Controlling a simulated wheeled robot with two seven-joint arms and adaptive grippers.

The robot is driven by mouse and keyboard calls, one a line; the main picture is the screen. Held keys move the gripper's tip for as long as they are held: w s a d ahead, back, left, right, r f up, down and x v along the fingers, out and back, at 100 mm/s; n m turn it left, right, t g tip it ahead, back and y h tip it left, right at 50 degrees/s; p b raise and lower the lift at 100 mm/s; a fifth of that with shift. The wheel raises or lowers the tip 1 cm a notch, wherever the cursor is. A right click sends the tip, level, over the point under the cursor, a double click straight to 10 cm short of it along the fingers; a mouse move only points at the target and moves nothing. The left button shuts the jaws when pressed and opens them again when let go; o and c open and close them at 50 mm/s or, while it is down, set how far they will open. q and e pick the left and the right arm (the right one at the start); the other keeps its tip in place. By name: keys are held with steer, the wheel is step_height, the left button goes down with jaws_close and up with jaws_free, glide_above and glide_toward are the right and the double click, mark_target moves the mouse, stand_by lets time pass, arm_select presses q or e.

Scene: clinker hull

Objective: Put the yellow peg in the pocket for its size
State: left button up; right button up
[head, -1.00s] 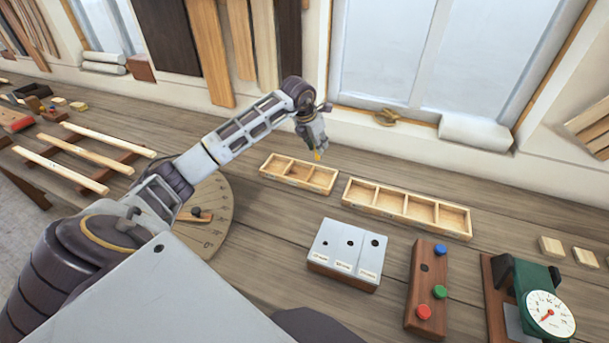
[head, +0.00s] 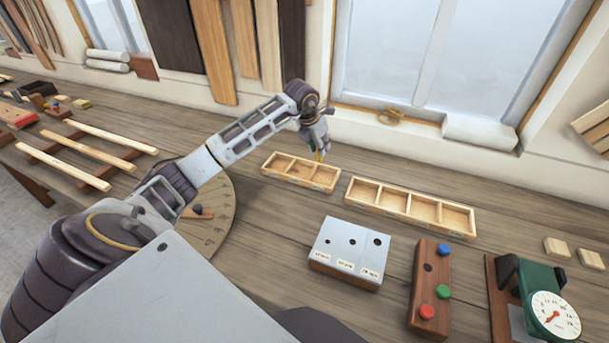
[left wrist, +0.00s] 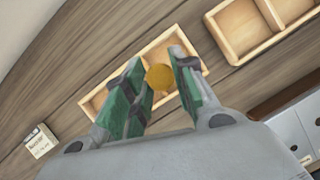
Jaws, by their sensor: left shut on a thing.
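The yellow peg (head: 319,156) is held in my left gripper (head: 320,148). In the left wrist view its round end (left wrist: 159,77) shows between the green fingers of that gripper (left wrist: 165,75). The gripper is shut on it, above the small wooden tray (head: 264,170) with three compartments, near its right end in the head view. I cannot tell which compartment the peg is over, or its height. A metal-topped block (head: 333,239) has three holes of different sizes; its labels are too small to read. My right gripper is not in view.
A longer wooden tray (head: 410,217) with several compartments stands to the right. A brown block (head: 430,303) with coloured knobs and a green dial gauge (head: 555,313) stand nearer. A round dial board (head: 222,215) lies under my left arm. A small label card (left wrist: 41,141) lies left of the three-compartment tray.

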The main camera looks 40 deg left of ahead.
arm_select(q)
steer(key=shift+f+b, duration=0.95)
steer(key=shift+f, duration=1.2)
steer(key=o, duration=0.8)
steer(key=shift+r, duration=0.1)
steer(key=v, duration=1.2)
steer(key=shift+s+d+f, duration=0.1)
steer(key=shift+s+f, duration=0.05)
steer(key=shift+f, duration=0.05)
